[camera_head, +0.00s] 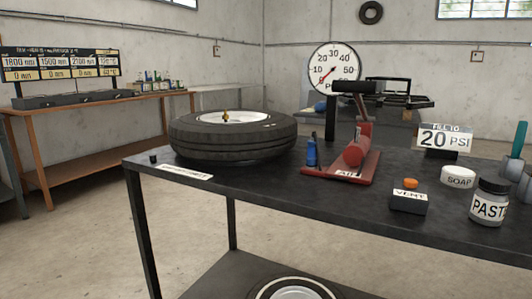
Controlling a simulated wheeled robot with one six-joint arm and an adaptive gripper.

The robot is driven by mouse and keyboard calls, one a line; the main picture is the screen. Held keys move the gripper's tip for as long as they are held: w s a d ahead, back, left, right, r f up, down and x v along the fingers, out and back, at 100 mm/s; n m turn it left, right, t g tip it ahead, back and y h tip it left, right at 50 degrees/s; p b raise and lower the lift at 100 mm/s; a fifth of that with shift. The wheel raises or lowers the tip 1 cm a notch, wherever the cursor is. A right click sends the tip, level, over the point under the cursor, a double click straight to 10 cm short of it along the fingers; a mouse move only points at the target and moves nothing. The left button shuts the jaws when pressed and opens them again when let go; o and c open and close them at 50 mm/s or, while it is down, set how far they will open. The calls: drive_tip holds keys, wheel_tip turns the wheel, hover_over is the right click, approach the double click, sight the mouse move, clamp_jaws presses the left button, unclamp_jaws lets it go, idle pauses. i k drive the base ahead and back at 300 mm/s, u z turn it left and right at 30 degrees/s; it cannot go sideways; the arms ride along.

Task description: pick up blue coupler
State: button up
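The blue coupler (311,152) looks like a small upright blue piece with a darker, narrower top. My gripper is not in this view, and nothing is seen holding the coupler.
A dial gauge (333,69) stands behind the red device. To the right are the vent box (408,202) with an orange button, soap tin (458,177), paste jar (489,203) and 20 PSI sign (445,138). The bench's front left is mostly clear.

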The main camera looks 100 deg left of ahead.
sight(311, 161)
drive_tip(key=u, duration=3.25)
